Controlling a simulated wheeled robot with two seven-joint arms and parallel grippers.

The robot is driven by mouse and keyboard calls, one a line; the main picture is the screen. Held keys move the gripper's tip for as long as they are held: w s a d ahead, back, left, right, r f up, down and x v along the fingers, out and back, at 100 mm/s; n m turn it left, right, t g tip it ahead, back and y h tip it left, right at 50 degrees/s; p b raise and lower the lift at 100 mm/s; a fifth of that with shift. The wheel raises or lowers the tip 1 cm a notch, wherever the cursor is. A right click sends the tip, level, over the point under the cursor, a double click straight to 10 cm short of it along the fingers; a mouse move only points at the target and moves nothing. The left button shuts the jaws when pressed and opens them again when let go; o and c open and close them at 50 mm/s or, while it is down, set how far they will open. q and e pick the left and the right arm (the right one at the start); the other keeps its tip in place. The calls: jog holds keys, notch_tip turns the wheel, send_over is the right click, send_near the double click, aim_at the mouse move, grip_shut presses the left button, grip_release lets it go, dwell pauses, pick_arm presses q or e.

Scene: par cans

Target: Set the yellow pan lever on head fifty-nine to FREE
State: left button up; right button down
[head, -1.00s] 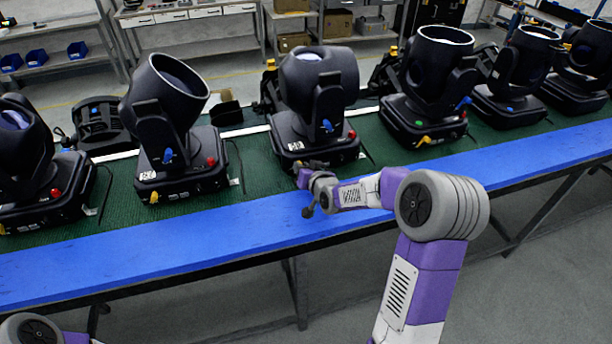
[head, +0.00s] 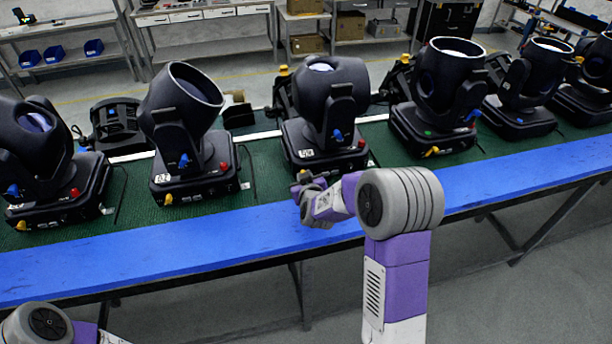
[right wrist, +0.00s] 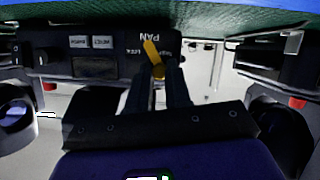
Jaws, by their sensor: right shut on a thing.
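The moving head in front of my right arm is a black fixture (head: 325,105) on the green mat, with a white number label (head: 306,154) too small to read surely. Its yellow pan lever (right wrist: 151,50) shows in the right wrist view, upside down, beside the word PAN on the dark panel (right wrist: 100,58). My right gripper (head: 299,182) is at the front left of this base. In the right wrist view my right gripper (right wrist: 166,80) is shut on the lever, whose tip sticks out past the fingers, tilted. The lever's setting marks are hard to read. My left gripper is out of view.
Similar black heads stand on both sides, one to the left (head: 185,110) and one to the right (head: 445,90). A blue strip (head: 150,243) runs along the bench's front edge. A red knob (head: 361,144) and a blue knob (head: 337,135) are on the same fixture.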

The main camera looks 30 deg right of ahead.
dwell(0.3)
jog(key=c, duration=1.1)
grip_release()
jog(key=shift+o, duration=0.2)
jog(key=v, duration=0.7)
jog(key=shift+s+a+p, duration=0.15)
jog(key=shift+s+p, duration=0.1)
jog(key=shift+p, duration=0.1)
